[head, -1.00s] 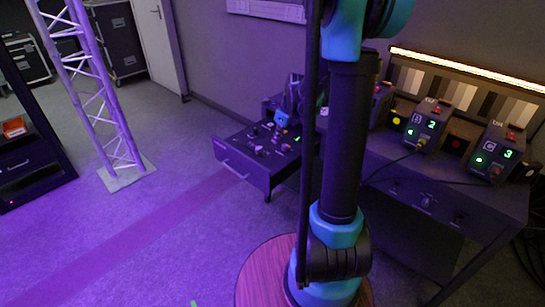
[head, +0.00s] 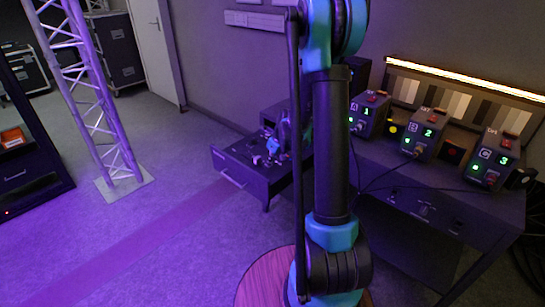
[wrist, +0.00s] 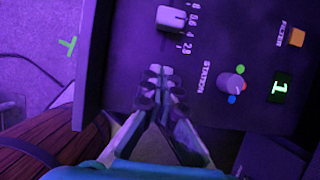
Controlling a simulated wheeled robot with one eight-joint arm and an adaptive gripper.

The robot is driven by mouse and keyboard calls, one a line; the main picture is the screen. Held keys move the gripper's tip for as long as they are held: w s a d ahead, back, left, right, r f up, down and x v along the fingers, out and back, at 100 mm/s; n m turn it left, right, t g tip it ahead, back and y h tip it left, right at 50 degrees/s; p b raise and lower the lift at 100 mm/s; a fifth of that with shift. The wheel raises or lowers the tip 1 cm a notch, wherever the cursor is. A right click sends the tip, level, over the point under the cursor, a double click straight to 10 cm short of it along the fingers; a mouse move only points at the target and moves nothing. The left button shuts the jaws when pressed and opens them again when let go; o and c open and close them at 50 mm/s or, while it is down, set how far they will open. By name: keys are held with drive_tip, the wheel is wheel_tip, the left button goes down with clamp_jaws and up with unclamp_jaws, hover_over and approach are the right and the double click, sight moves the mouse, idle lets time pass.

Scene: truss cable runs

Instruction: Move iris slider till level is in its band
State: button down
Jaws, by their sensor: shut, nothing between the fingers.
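The iris slider (wrist: 172,18) is a pale grey cap at the top of the wrist view, beside a white scale marked 8, 5.6, 4, 2.8. My gripper (wrist: 161,74) is shut and empty, with its fingertips over the dark control panel just below the slider in that view. A gap shows between the tips and the cap; contact is not visible. In the head view my gripper's blue part shows over the pulled-out panel drawer (head: 240,172). The level and its band cannot be made out.
The station knob (wrist: 231,84), a green display reading 1 (wrist: 281,87) and the orange filter button (wrist: 296,37) are on the panel. Units A (head: 366,115), B (head: 427,133) and C (head: 493,160) stand on the desk with cables. A truss tower (head: 100,110) stands at left.

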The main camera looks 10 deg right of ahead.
sight(257, 159)
drive_tip(key=shift+w+a+f, duration=0.1)
drive_tip(key=shift+w+a, duration=0.5)
drive_tip(key=shift+w, duration=0.2)
drive_tip(key=shift+w+a, duration=0.6)
drive_tip(key=shift+w, duration=0.2)
